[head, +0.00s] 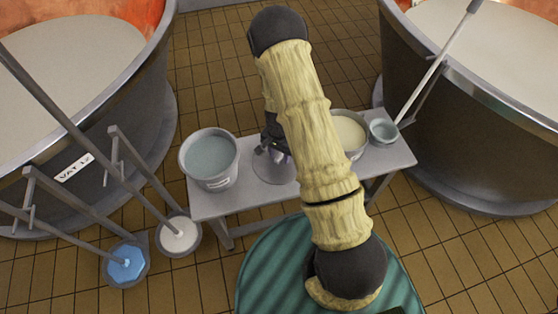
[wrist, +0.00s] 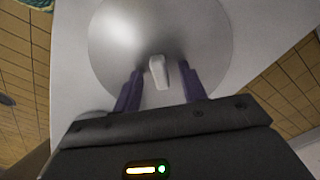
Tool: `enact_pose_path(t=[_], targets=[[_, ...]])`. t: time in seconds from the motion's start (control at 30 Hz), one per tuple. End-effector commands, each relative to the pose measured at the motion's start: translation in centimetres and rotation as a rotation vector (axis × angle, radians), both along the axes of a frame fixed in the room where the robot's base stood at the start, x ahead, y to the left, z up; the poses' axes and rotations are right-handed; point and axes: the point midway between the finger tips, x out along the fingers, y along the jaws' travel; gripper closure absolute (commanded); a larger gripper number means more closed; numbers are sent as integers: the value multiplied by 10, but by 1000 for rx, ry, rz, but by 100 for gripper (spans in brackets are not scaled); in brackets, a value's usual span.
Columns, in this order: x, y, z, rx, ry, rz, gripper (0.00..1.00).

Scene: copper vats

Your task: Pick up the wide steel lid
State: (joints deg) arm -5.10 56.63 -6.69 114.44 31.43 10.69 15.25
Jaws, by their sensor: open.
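The wide steel lid (wrist: 120,35) is a round, shiny grey disc with a pale upright handle (wrist: 158,72) at its middle. It lies on the grey bench (wrist: 68,70) in the wrist view. My gripper (wrist: 161,76) is open, with its two purple fingers on either side of the handle. I cannot tell whether the fingers touch it. In the head view my arm covers much of the lid (head: 270,172), and only its left part shows on the bench (head: 225,206).
A bucket of greyish liquid (head: 209,160) stands left of the lid. A bucket with cream contents (head: 349,134) and a small grey pot (head: 383,131) stand to the right. Large vats (head: 85,165) flank the bench.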

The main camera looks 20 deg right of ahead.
Motion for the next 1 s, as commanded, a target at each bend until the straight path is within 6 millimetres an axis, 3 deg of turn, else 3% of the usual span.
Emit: enact_pose_path(t=[0.5,0.53,0.73,1.0], targets=[[0,0,-1,1,-1,1,58],[0,0,-1,1,-1,1,60],[0,0,-1,1,-1,1,99],[0,0,0,1,-1,1,100]])
